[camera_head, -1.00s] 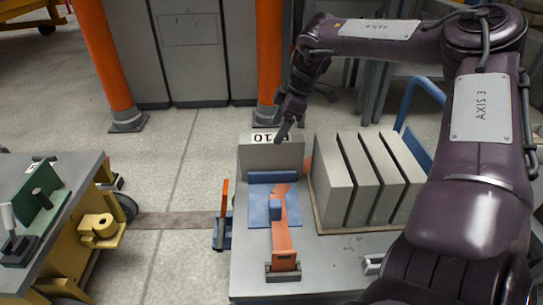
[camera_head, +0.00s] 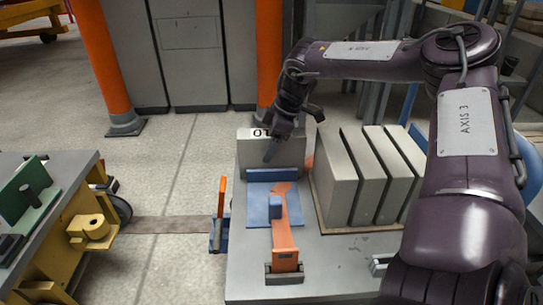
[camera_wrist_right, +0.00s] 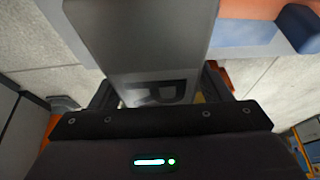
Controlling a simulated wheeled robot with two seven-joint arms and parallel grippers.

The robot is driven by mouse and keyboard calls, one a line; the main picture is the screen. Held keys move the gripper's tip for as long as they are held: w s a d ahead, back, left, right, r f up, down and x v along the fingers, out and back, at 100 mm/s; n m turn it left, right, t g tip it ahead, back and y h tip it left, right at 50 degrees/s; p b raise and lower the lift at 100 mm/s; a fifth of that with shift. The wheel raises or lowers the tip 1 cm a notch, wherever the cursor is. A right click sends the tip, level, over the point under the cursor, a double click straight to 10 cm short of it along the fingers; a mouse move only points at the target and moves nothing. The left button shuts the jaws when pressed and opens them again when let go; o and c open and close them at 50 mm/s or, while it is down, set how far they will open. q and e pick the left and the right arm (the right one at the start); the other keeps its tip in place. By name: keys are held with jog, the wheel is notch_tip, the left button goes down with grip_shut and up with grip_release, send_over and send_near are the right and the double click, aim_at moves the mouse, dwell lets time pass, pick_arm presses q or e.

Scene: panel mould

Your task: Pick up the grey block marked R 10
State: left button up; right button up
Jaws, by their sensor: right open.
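The grey block (camera_head: 252,153) stands upright at the back of the metal table, behind the blue fixture. Its white top label shows part of the marking, upside down, with my gripper over the rest. My right gripper (camera_head: 291,133) is at the block's top, with one finger in front of its face. In the right wrist view the block (camera_wrist_right: 150,45) with a dark R lies between the spread fingers of the gripper (camera_wrist_right: 160,88). The jaws are open; contact cannot be made out. My left gripper is not in view.
Several plain grey slabs (camera_head: 365,180) stand close on the right on a board. A blue fixture with an orange lever (camera_head: 283,240) sits in front of the block. A small orange-handled tool (camera_head: 221,205) is at the table's left edge. A yellow-and-grey cart (camera_head: 60,215) stands left.

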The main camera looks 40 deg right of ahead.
jog(key=shift+f, duration=0.25)
dwell(0.3)
grip_shut()
jog(key=shift+r, duration=0.1)
dwell(0.4)
